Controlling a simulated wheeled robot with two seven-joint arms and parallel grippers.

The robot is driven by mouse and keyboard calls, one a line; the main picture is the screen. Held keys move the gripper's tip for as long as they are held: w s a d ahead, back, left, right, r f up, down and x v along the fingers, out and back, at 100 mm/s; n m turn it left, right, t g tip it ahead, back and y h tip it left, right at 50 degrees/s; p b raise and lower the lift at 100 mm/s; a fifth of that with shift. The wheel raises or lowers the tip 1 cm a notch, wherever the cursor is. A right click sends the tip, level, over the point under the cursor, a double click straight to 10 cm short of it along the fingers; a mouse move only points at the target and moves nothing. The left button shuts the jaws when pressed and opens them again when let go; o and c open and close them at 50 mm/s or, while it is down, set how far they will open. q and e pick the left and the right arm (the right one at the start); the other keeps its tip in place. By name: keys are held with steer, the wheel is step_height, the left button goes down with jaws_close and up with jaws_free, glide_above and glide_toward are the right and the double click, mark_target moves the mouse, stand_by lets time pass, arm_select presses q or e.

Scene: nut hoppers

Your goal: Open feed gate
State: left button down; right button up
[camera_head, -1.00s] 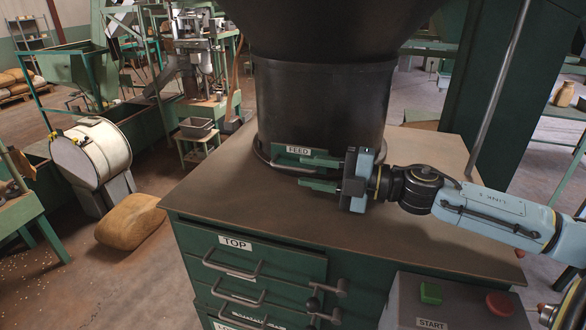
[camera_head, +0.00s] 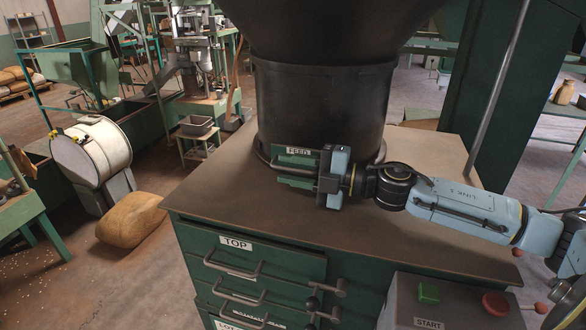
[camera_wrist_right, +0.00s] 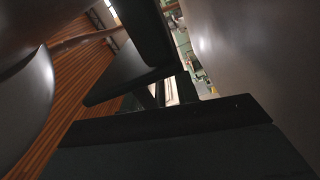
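The feed gate (camera_head: 296,160) is a green plate with a FEED label (camera_head: 298,151) and a bar handle, low on the front of the black hopper neck (camera_head: 318,105). My right gripper (camera_head: 292,173) is at the gate from the right, its palm close to the plate's right end. Its two green fingers point left across the handle, one above the other, with a gap between them. They look open; the similar green and the overlap hide whether they touch the handle. In the right wrist view, dark finger shapes (camera_wrist_right: 150,92) fill the middle. My left gripper is not in view.
The hopper stands on a brown-topped green cabinet (camera_head: 420,225) with a TOP drawer (camera_head: 250,262) in front. A grey control box (camera_head: 440,302) with green and red buttons is at lower right. The cabinet top left of the gate is clear.

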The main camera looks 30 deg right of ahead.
jaws_close()
steer(key=s+a+p, duration=0.1)
steer(key=s+a, duration=0.1)
steer(key=s+a+p, duration=0.2)
steer(key=a, duration=0.1)
steer(key=shift+s+a, duration=0.25)
steer(key=shift+s, duration=0.15)
steer(key=shift+s+a+p, duration=0.25)
steer(key=shift+a+p, duration=0.05)
steer(key=shift+f, duration=0.1)
steer(key=shift+o, duration=0.3)
jaws_free()
steer(key=shift+w+d, duration=0.1)
